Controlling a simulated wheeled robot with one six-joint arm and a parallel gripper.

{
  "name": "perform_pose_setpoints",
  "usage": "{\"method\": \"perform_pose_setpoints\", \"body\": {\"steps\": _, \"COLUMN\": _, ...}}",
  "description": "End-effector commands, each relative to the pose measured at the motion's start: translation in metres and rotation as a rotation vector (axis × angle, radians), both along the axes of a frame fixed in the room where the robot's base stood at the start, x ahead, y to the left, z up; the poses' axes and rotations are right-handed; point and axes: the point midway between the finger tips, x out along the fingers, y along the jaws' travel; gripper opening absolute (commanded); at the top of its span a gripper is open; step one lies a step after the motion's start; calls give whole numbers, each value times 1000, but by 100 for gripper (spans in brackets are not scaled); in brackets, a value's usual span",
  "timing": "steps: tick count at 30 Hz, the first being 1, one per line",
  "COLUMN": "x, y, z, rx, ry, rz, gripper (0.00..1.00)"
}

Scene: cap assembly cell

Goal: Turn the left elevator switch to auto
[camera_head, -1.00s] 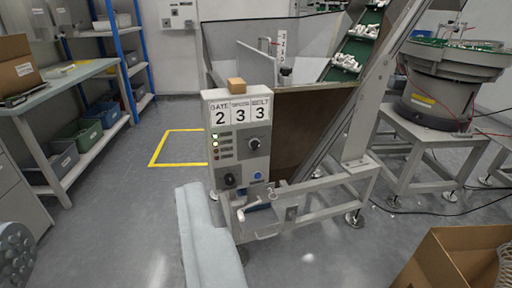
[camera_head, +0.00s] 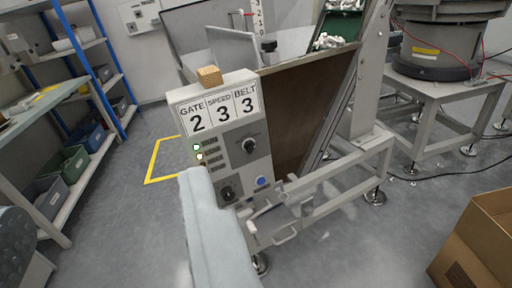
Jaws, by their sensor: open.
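The grey control panel (camera_head: 212,165) of the elevator faces me in the middle of the view. It carries a dark rotary knob (camera_head: 249,145) at its upper right and another dark knob (camera_head: 228,192) at its lower left. I cannot read their labels or positions. A blue button (camera_head: 262,182) sits at the panel's lower right. Two small lamps on its left glow pale green and yellowish.
A sign (camera_head: 218,108) reads gate 2, speed 3, belt 3, with a small brown block (camera_head: 209,76) on top. The frame bar (camera_head: 340,185) runs to the right. An open cardboard box (camera_head: 480,245) stands lower right. Shelving (camera_head: 85,90) is at left, with free floor between.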

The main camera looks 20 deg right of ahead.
Motion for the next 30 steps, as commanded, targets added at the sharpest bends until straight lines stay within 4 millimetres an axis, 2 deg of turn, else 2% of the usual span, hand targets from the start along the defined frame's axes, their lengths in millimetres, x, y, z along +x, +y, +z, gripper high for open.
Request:
{"method": "perform_pose_setpoints", "body": {"steps": 1, "x": 13, "y": -8, "z": -9, "rx": 15, "ry": 2, "rz": -9, "gripper": 49}}
{"method": "perform_pose_setpoints", "body": {"steps": 6, "x": 51, "y": -32, "z": -34, "rx": 76, "ry": -13, "rz": -21, "gripper": 49}}
{"method": "perform_pose_setpoints", "body": {"steps": 15, "x": 106, "y": -76, "z": -90, "rx": 199, "ry": -34, "rz": -19, "gripper": 49}}
{"method": "perform_pose_setpoints", "body": {"steps": 24, "x": 147, "y": -122, "z": -157, "rx": 349, "ry": -48, "rz": 7, "gripper": 49}}
{"method": "perform_pose_setpoints", "body": {"steps": 30, "x": 164, "y": -151, "z": -206, "rx": 468, "ry": -53, "rz": 33, "gripper": 49}}
